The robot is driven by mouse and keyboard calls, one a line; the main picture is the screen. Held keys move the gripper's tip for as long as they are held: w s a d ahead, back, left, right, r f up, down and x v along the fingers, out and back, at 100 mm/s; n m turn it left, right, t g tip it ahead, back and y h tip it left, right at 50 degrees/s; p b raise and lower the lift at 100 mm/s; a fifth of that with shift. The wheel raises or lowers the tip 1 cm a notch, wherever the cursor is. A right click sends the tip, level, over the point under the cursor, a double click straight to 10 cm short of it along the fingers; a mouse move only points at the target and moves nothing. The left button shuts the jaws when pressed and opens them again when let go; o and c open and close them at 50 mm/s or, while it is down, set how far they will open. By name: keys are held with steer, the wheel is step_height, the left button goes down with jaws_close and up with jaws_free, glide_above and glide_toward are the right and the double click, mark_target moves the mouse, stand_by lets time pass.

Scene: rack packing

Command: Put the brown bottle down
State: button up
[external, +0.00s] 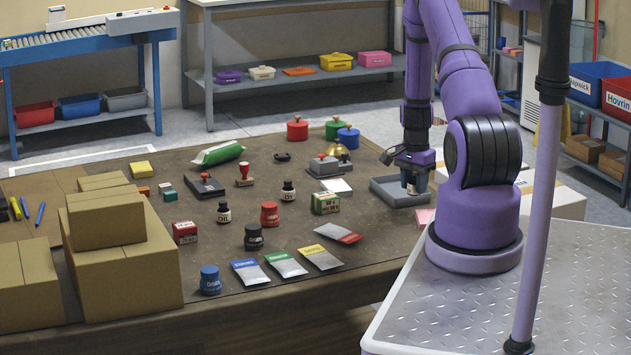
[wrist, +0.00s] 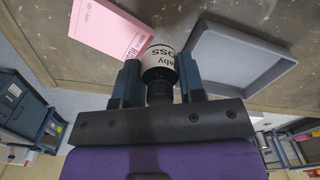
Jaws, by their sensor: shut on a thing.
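My gripper (external: 412,168) is shut on a small bottle (wrist: 160,62) with a white label and dark cap, taken to be the brown bottle. Its body colour is mostly hidden by the label. In the wrist view the fingers stand on both sides of its dark neck. In the wrist view the tray (wrist: 290,60) is right of the bottle; I cannot tell whether the bottle touches any surface.
A pink pad (wrist: 112,30) lies left of the bottle in the wrist view. Small black bottles, jars and packets cover the table's middle. Cardboard boxes (external: 125,265) stand at the left.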

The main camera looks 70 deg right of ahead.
glide_above(392, 193)
steer(key=shift+s+a+f, duration=0.1)
steer(key=shift+a+f, duration=0.1)
steer(key=shift+f, duration=0.4)
steer(key=shift+d+f, duration=0.1)
steer(key=shift+f, duration=1.65)
steer(key=shift+f, duration=0.1)
steer(key=o, duration=0.6)
steer(key=shift+o, duration=0.2)
